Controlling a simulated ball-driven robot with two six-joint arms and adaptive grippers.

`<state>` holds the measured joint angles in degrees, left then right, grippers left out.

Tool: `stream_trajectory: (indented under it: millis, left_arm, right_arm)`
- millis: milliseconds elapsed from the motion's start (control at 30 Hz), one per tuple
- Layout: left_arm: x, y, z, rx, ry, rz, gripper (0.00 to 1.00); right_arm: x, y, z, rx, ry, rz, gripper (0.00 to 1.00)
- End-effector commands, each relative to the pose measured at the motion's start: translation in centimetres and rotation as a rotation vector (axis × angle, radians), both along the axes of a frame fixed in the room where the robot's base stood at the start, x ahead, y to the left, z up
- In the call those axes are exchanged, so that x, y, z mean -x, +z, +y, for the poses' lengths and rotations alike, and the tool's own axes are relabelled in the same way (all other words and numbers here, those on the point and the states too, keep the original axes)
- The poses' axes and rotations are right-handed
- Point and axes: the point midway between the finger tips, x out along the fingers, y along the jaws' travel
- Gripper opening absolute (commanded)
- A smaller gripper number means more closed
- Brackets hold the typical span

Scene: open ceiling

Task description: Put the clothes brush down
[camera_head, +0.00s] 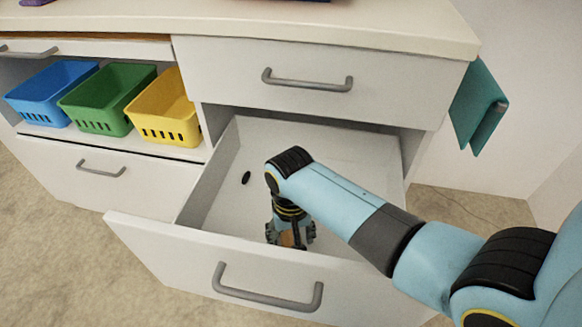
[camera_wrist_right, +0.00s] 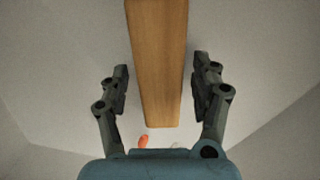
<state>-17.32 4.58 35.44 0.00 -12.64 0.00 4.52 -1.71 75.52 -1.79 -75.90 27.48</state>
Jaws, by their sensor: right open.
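The clothes brush (camera_wrist_right: 157,60) shows its long wooden side in the right wrist view. It lies between the fingers of my right gripper (camera_wrist_right: 162,80), with a gap on both sides. In the head view my right gripper (camera_head: 290,236) points down inside the open lower drawer (camera_head: 240,248). A small tan piece of the brush (camera_head: 288,239) shows between its fingers there; the rest is hidden by the gripper and the drawer front. My right gripper is open. My left gripper is not in view.
A small black oval thing (camera_head: 246,178) is in the drawer at the left. A small orange thing (camera_wrist_right: 144,141) lies near the brush's end. The closed upper drawer (camera_head: 220,68) is above. Blue (camera_head: 45,100), green (camera_head: 100,110) and yellow (camera_head: 165,115) baskets stand on the shelf at left.

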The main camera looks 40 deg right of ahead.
Motion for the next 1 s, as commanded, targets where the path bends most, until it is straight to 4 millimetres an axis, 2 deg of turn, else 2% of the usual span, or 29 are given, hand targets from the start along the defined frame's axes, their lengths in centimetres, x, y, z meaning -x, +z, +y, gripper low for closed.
stream_trajectory:
  millis: [167,400,533,700,1000]
  left_arm:
    - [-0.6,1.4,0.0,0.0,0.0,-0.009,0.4]
    - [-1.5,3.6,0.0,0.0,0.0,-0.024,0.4]
    - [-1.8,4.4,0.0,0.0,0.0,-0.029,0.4]
    - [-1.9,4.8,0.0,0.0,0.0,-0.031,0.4]
    - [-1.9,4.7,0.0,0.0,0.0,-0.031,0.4]
  right_arm:
    - [-0.2,2.8,0.0,0.0,0.0,-0.004,0.64]
    - [-0.2,8.4,0.0,0.0,0.0,-0.006,0.64]
    - [-0.2,10.6,0.0,0.0,0.0,-0.004,0.64]
    - [-0.1,11.9,0.0,0.0,0.0,-0.001,0.64]
    - [-0.1,12.1,0.0,-0.001,0.0,0.0,0.64]
